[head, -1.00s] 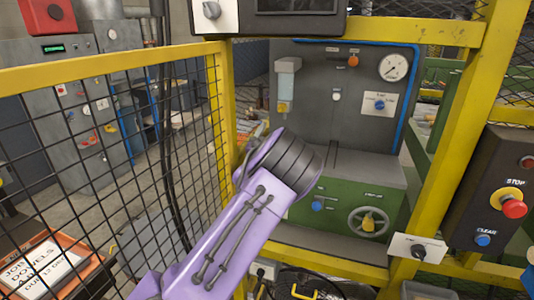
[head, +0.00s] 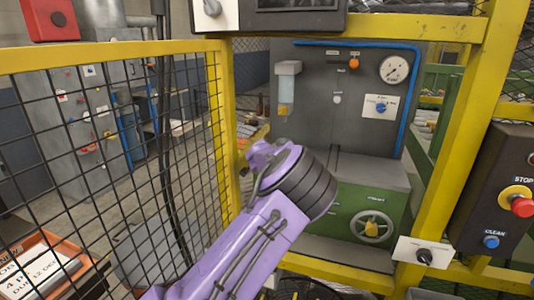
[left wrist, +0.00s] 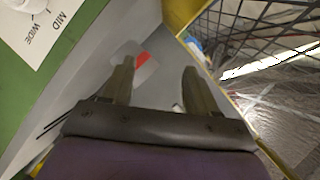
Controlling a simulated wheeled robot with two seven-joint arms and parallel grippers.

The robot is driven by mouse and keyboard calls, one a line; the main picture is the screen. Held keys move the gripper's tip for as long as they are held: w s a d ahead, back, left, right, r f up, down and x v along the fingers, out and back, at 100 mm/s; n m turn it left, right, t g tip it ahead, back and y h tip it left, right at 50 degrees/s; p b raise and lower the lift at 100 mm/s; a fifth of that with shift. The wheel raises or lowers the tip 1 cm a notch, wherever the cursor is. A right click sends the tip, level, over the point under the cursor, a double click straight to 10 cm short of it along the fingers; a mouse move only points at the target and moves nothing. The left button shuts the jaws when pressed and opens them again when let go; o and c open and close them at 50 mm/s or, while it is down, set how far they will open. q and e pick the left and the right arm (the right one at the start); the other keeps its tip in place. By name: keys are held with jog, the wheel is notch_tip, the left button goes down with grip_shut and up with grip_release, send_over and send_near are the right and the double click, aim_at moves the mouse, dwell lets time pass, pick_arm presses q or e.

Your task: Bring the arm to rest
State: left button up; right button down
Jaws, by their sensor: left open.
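My left arm, a purple link (head: 245,250) with a dark ribbed joint (head: 305,185), rises from the bottom of the head view in front of the machine. Its gripper is hidden there behind the arm. In the left wrist view my left gripper (left wrist: 158,68) is open, with its two dark fingers apart and nothing held between them. A grey surface with a red patch (left wrist: 142,60) lies beyond the fingers. My right gripper is in neither view.
A yellow frame post (head: 460,130) and mesh fence (head: 110,150) flank the machine panel (head: 325,110). A green housing with a handwheel (head: 372,226) is behind the joint. A red stop button (head: 522,207) is at right. An orange tray (head: 65,240) is at lower left.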

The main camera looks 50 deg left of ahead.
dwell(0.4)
pick_arm(q)
jog(key=s+d+f+n+h, duration=0.15)
jog(key=s+d+f, duration=0.3)
jog(key=f, duration=0.45)
jog(key=s+d+f+n+g+h, duration=0.1)
jog(key=s+d+f+n, duration=0.25)
jog(key=d+f, duration=0.4)
jog(key=s+d+f+n+h, duration=0.15)
jog(key=s+d+f, duration=0.3)
jog(key=f, duration=0.65)
jog(key=s+d+f+g+h, duration=0.1)
jog(key=s+d+f+g, duration=0.1)
jog(key=s+d+f, duration=0.2)
jog(key=s+d+f+n+g+h, duration=0.1)
jog(key=s+d+f, duration=0.3)
jog(key=s+d, duration=0.5)
jog(key=s+d+f+n+g+h, duration=0.1)
jog(key=s+d+f+g, duration=0.2)
jog(key=s+d, duration=0.4)
jog(key=s+f, duration=0.1)
jog(key=s, duration=0.4)
jog(key=shift+s+f, duration=0.2)
jog(key=shift+s, duration=0.15)
jog(key=shift+n, duration=0.25)
